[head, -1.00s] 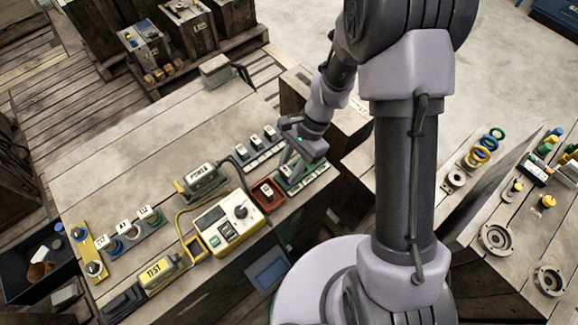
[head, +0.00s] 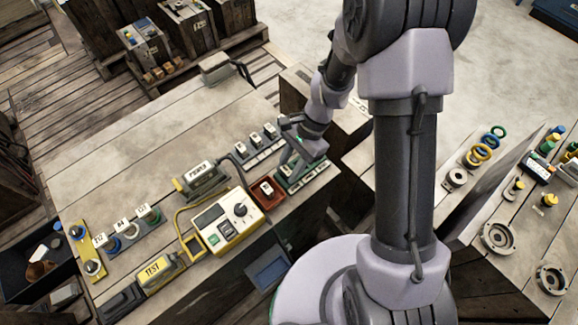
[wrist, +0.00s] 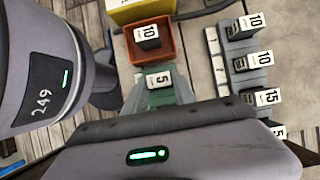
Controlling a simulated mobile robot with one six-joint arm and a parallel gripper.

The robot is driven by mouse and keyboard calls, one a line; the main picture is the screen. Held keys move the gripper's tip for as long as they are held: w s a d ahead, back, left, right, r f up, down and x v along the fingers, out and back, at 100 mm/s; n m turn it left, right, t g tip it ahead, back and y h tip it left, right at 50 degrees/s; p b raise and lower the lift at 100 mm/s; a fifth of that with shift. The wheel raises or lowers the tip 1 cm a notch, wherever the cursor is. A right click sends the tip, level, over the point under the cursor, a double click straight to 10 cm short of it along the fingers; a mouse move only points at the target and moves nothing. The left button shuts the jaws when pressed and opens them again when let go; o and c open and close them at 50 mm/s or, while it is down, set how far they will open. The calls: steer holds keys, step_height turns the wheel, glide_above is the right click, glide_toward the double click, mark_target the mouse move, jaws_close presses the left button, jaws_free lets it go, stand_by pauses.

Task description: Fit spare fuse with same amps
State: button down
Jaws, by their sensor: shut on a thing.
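My gripper (wrist: 160,85) points down over the green holder (head: 312,178) and is shut on a fuse labelled 5 (wrist: 160,79). In the wrist view the fuse sits between the fingertips; I cannot tell whether it is seated in the holder or just above it. The gripper hides much of the holder. A red tray (wrist: 172,50) beside the holder has a fuse labelled 10 (wrist: 148,38) in it. A grey rack (wrist: 228,75) bears several spare fuses, labelled 10 (wrist: 252,24), 10 (wrist: 260,60), 15 (wrist: 267,96) and 5 (wrist: 279,131).
A yellow tester (head: 225,222) with a knob stands beside the tray. POWER (head: 200,175) and TEST (head: 155,270) units stand near it. A yellow plate (head: 85,248) is at the table's left end. The middle of the table (head: 150,145) is clear. Rings lie on the right bench.

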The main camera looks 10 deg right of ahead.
steer(key=c, duration=0.9)
jaws_free()
steer(key=shift+c, duration=0.2)
step_height(320, 180, up, 8)
steer(key=p, duration=0.6)
steer(key=shift+f, duration=0.25)
